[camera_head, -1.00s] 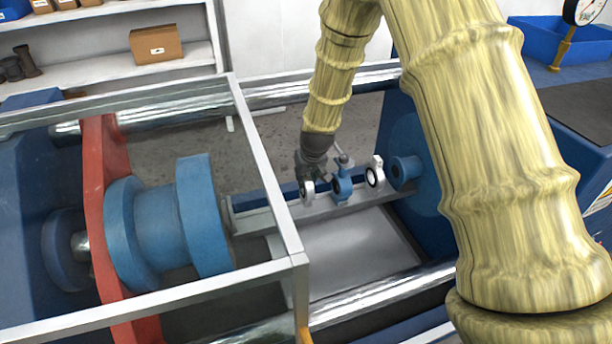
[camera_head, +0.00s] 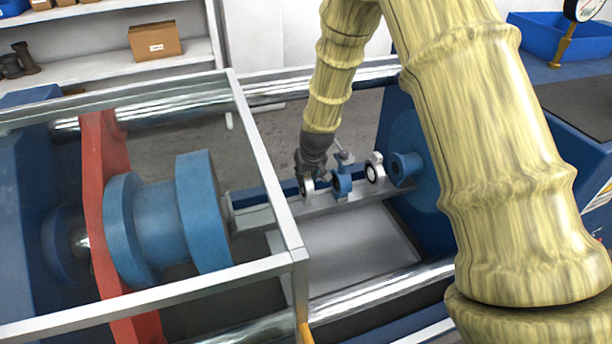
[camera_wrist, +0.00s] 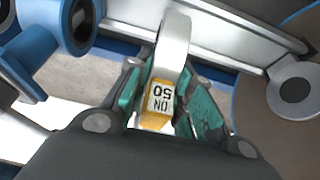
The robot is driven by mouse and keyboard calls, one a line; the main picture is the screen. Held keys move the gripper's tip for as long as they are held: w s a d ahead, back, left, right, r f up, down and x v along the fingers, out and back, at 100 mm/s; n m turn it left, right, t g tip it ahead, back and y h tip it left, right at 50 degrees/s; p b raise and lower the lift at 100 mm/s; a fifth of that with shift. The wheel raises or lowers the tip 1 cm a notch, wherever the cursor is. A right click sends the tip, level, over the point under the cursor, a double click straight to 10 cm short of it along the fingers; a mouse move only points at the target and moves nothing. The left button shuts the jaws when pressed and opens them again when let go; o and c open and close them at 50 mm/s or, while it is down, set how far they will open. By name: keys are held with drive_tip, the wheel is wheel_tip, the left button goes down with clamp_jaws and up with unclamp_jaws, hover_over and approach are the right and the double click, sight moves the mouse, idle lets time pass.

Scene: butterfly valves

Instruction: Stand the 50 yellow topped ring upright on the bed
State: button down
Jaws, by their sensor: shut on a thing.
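My gripper (camera_wrist: 168,110) is shut on a pale ring (camera_wrist: 176,40) in the wrist view. The ring has a yellow top block with a white label reading "DN 50" (camera_wrist: 160,98), held between the green finger pads. In the head view the same ring (camera_head: 307,188) stands upright at the bed (camera_head: 275,214), a narrow grey rail, with my gripper at its upper back side. Whether its bottom edge touches the bed cannot be told.
A blue valve body (camera_head: 342,183) with a stem stands just right of the ring, and another white ring (camera_head: 375,170) stands beyond it, near a blue flange (camera_head: 406,168). A large blue flange (camera_head: 203,212) is at left. A metal guard frame (camera_head: 268,165) crosses in front.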

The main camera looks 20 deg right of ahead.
drive_tip(key=shift+f, duration=1.2)
idle(3.0)
drive_tip(key=c, duration=1.7)
unclamp_jaws()
drive_tip(key=shift+o, duration=0.4)
drive_tip(key=o, duration=0.6)
drive_tip(key=shift+c, duration=0.2)
drive_tip(key=v, duration=1.2)
